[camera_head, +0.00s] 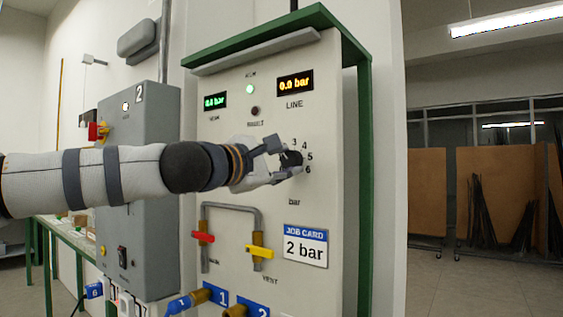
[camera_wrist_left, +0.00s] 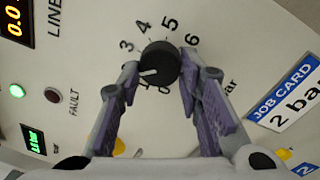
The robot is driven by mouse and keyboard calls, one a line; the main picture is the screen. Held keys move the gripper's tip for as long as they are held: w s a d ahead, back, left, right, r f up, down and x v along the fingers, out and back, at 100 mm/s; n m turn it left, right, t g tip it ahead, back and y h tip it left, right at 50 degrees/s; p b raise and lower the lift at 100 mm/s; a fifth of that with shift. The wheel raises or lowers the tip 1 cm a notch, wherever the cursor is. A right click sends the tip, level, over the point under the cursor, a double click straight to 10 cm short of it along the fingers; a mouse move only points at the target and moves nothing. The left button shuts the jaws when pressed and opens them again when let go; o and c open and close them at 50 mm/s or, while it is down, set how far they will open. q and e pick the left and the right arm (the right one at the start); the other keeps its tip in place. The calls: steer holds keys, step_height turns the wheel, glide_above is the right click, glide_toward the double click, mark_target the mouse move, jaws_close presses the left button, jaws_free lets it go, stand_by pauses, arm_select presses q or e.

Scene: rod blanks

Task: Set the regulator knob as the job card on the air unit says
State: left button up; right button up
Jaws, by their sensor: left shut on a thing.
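The black regulator knob (camera_head: 293,158) is on the front panel of the air unit (camera_head: 328,200), with a number scale around it and "bar" below. In the left wrist view the knob (camera_wrist_left: 162,62) has a white mark pointing left and slightly down, below the 3. The number it points at is hidden by a finger. My left gripper (camera_head: 285,158) is shut on the knob, with one finger on each side; it also shows in the left wrist view (camera_wrist_left: 159,78). The job card (camera_head: 306,246) reads "2 bar". The LINE display (camera_head: 295,84) reads 0.0 bar. My right gripper is out of view.
A red-handled valve (camera_head: 203,237) and a yellow-handled valve (camera_head: 259,251) sit on piping below my left arm. A grey cabinet (camera_head: 155,240) stands left of the panel. A green lamp (camera_head: 250,89) is lit. Open floor lies to the right.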

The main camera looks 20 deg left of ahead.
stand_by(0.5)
arm_select(q)
steer(key=o, duration=1.2)
steer(key=shift+d, duration=0.1)
steer(key=v, duration=1.2)
steer(key=shift+f, duration=0.1)
